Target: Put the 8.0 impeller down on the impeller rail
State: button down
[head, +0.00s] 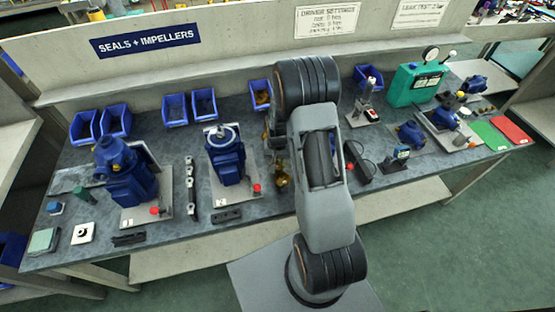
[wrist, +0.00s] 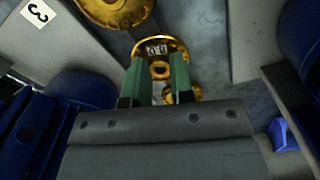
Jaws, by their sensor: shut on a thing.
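In the wrist view my gripper (wrist: 157,84) has its two green-tipped fingers closed on the hub of a brass impeller (wrist: 162,45). The impeller carries a small tag that reads 8.0, seen upside down. Another rounded brass part shows below it, beside the right finger. In the head view a brass part (head: 282,180) shows just left of my arm, which hides my fingers. I cannot make out the impeller rail clearly in either view.
Blue bins (head: 175,109) line the back of the bench. A blue pump (head: 225,158) on a grey plate stands left of my arm, with a larger one (head: 118,170) further left. A black tool (head: 360,158) lies to the right. A card marked 3 (wrist: 37,13) shows in the wrist view.

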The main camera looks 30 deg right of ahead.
jog(key=c, duration=0.9)
grip_release()
jog(key=shift+r, duration=0.1)
notch_tip(320, 180, up, 9)
jog(key=p, duration=0.6)
dwell(0.3)
